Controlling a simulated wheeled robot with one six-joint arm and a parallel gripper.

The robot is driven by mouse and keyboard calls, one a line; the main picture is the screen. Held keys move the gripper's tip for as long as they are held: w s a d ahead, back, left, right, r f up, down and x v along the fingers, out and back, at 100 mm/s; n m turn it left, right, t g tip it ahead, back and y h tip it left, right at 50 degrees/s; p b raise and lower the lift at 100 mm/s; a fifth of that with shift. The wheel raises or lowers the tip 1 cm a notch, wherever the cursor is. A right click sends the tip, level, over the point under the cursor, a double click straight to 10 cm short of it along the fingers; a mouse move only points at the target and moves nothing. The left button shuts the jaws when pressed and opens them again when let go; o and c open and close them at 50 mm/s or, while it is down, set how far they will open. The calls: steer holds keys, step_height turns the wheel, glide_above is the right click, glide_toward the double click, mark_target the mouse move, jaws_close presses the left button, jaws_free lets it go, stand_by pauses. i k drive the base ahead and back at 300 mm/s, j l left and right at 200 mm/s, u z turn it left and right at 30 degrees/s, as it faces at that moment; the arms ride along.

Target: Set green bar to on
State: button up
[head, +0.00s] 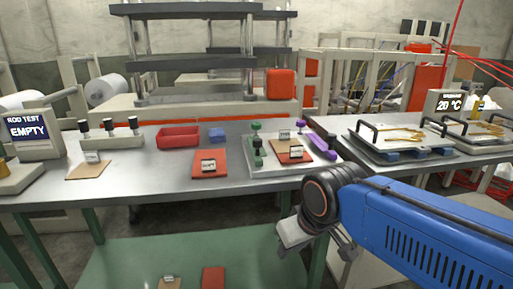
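A small dark green piece (257,143) with rounded knobs stands at the left side of a pale base plate (262,169) on the metal bench. It looks like the green bar, but it is too small here to tell its setting. My gripper (316,255) hangs in front of the bench edge, to the right of and nearer than the green piece. Its fingers point down, apart, with nothing seen between them. It touches neither bar.
A labelled red card (209,169) and red tray (179,137) lie left of the plate. Handled pale trays (400,141) stand right. A screen reading EMPTY (32,133) is far left. The bench's front edge lies between my gripper and the plate.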

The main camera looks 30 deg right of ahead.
mark_target(255, 143)
steer(key=i+j+z, duration=0.15)
steer(key=z, duration=0.7)
steer(key=k+j+z, duration=0.15)
steer(key=z, duration=0.2)
steer(key=k+j+z, duration=0.2)
steer(key=z, duration=0.2)
steer(key=i, duration=0.15)
